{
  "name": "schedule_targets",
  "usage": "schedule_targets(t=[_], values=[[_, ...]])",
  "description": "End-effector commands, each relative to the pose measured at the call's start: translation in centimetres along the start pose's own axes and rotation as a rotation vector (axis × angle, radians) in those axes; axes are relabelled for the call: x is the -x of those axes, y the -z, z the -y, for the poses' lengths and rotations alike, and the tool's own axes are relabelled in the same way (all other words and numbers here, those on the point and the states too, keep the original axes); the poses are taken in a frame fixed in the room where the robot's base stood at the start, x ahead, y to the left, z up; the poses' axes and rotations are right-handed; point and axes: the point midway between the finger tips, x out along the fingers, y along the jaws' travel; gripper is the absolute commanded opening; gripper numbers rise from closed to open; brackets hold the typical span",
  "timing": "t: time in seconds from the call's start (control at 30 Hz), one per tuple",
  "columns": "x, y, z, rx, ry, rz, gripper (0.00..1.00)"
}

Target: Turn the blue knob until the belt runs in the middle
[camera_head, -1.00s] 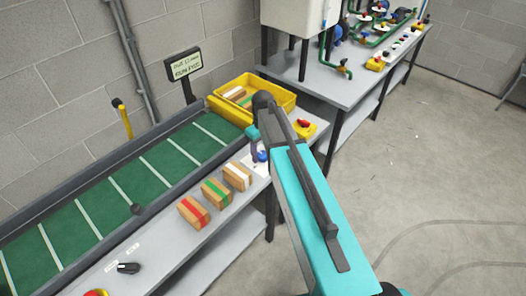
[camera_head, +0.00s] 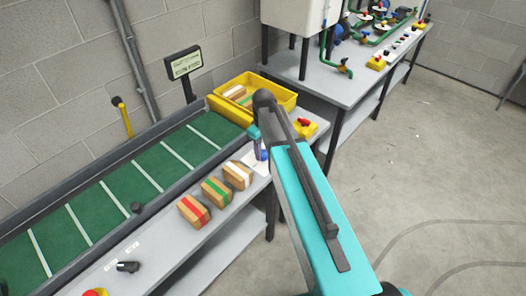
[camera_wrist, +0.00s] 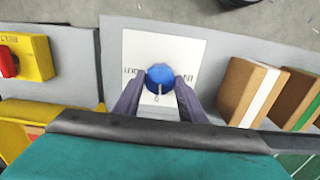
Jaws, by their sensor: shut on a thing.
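The blue knob (camera_wrist: 160,78) sits on a white plate (camera_wrist: 140,45) with dark lettering, on the grey ledge beside the belt. In the wrist view my gripper (camera_wrist: 160,92) has its two dark fingers on either side of the knob, shut on it. A pale pointer mark on the knob faces the gripper. In the head view the knob (camera_head: 263,155) is small and partly hidden by my gripper (camera_head: 258,148). The green belt (camera_head: 130,190) with white cross stripes lies between dark side rails.
Boxes with red (camera_head: 194,211), green (camera_head: 216,191) and white (camera_head: 238,174) bands stand on the ledge. A yellow crate (camera_head: 222,108) stands at the belt's far end. A red switch on a yellow box (camera_wrist: 38,58) is near the knob. A display (camera_head: 184,64) stands behind the belt.

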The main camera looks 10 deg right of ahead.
Motion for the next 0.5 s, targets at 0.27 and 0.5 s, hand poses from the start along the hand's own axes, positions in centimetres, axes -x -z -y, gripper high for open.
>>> schedule_targets(t=[0.27,0.5], values=[[-0.08,0.05,0.03,0.207,0.000,-0.001,0.15],[-0.02,0.06,0.05,0.391,0.000,-0.001,0.15]])
